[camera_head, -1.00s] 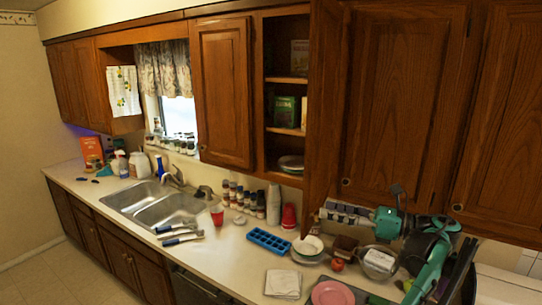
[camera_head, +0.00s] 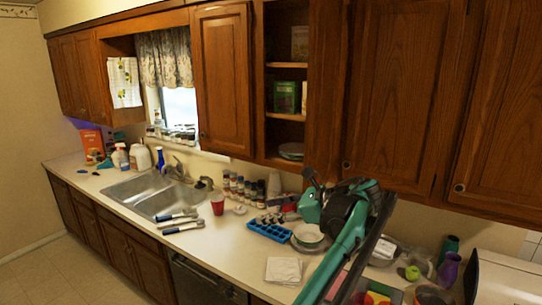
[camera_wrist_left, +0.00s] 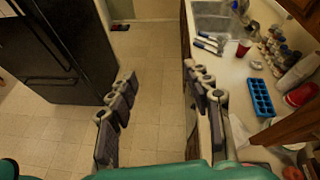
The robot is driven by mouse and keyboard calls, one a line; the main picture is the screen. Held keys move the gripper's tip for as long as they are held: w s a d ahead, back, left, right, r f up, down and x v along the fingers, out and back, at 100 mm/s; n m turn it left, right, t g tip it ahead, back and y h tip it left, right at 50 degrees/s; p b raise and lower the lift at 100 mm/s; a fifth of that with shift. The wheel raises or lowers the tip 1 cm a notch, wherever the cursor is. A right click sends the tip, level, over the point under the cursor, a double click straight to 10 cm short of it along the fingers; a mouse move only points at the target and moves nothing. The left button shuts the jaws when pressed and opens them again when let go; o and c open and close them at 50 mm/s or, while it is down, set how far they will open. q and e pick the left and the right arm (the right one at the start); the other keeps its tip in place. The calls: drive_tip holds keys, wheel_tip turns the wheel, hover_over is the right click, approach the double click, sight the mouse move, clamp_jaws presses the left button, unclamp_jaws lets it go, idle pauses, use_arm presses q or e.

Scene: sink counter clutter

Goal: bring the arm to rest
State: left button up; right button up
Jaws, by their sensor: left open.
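My left arm (camera_head: 345,245), teal and black, comes up from the bottom of the head view, over the right part of the counter. My left gripper (camera_head: 275,212) points left in that view, in front of the back of the blue ice tray and the white cups. In the left wrist view, the two grey fingers of the left gripper (camera_wrist_left: 160,74) are spread wide with nothing between them. Floor shows between them, and the right finger overlaps the counter's front edge. My right gripper is in neither view.
The blue ice tray (camera_head: 269,231), red cup (camera_head: 217,206), bowl (camera_head: 308,235) and folded napkin (camera_head: 284,270) are on the counter. The double sink (camera_head: 160,198) is further left. Upper cabinets (camera_head: 400,90) hang above the arm. A dark fridge (camera_wrist_left: 65,50) shows in the wrist view.

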use_arm(q)
drive_tip(key=s+a+f+n+g+h+b, duration=0.1)
drive_tip(key=s+a+f+n+h+b, duration=0.25)
drive_tip(key=s+a+f, duration=0.4)
drive_tip(key=s+a+f+n+h+b, duration=0.3)
drive_tip(key=s+a+f+n+b, duration=0.2)
drive_tip(key=a+f, duration=0.5)
drive_tip(key=s+f+n+h+b, duration=0.1)
drive_tip(key=s+f+n, duration=0.3)
drive_tip(key=f, duration=0.4)
drive_tip(key=s+f+n+t+h+b, duration=0.1)
drive_tip(key=s+f+n+b, duration=0.3)
drive_tip(key=f, duration=0.5)
drive_tip(key=s+f+n+t+h+b, duration=0.1)
drive_tip(key=s+f+n+h+b, duration=0.2)
drive_tip(key=s+f+n, duration=0.2)
drive_tip(key=s+f, duration=0.3)
drive_tip(key=f, duration=0.1)
drive_tip(key=shift+a+f, duration=0.25)
